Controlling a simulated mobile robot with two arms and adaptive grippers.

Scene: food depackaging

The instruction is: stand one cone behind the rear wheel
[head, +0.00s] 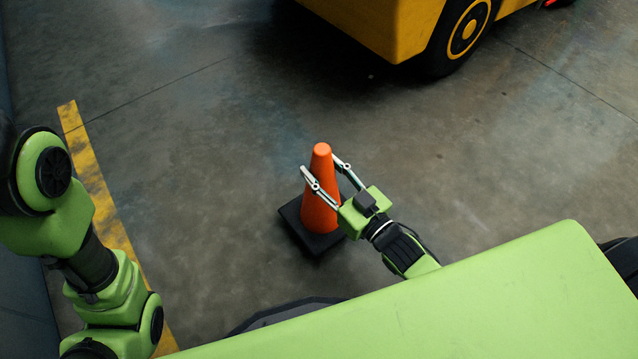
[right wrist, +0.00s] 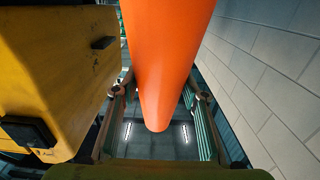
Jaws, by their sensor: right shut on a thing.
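An orange cone (head: 321,200) with a black square base (head: 300,228) stands upright in the middle of the head view. My right gripper (head: 319,165) is shut on the cone, with a finger on either side of its upper part. The head view does not settle whether the base touches the floor. In the right wrist view the cone (right wrist: 168,60) runs between the fingers, its narrow end pointing down the picture. A dark wheel with a yellow hub (head: 465,35) shows at the top right, under a yellow vehicle (head: 375,22). My left arm shows at the left, but its gripper is out of view.
The grey concrete floor (head: 240,110) is clear between cone and vehicle. A worn yellow line (head: 95,185) runs along the left. The right wrist view shows the yellow vehicle (right wrist: 65,75) at left and a pale block wall (right wrist: 270,60) at right.

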